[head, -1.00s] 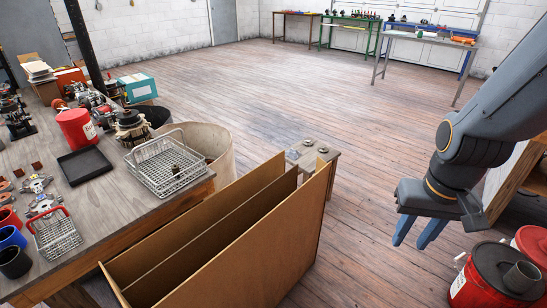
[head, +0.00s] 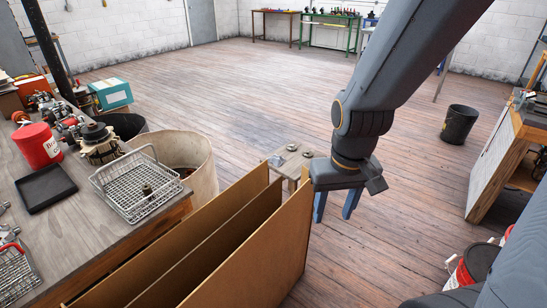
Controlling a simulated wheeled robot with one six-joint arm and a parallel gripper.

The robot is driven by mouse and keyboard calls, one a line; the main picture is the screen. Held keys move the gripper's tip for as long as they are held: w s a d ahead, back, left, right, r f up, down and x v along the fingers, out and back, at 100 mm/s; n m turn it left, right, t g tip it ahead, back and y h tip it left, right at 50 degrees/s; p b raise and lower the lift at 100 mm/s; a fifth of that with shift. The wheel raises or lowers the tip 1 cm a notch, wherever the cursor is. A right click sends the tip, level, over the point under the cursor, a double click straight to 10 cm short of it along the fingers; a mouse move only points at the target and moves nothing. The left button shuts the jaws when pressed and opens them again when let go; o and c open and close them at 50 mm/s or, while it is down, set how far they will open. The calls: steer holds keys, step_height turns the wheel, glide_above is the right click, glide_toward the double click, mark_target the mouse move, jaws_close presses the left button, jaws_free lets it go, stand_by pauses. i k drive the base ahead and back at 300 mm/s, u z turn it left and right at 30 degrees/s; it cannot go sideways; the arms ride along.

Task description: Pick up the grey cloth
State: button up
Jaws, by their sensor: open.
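I cannot make out a grey cloth in the head view. My gripper (head: 334,212) hangs right of the picture's middle, its two blue fingers pointing down and apart, with nothing between them. It appears just right of the brown upright panels and in front of a low wooden stool (head: 291,160). Small metal parts lie on the stool top, which my gripper partly covers.
The workbench (head: 85,225) at left carries a wire basket (head: 137,187), a red canister (head: 38,146) and a black tray (head: 45,187). Brown panels (head: 255,245) stand beside it. A black bin (head: 459,125) stands right; the middle floor is clear.

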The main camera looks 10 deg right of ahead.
mark_target(277, 161)
steer(key=u, duration=0.5)
steer(key=k, duration=0.25)
steer(key=z, duration=1.55)
steer(key=i, duration=2.1)
steer(key=u, duration=0.45)
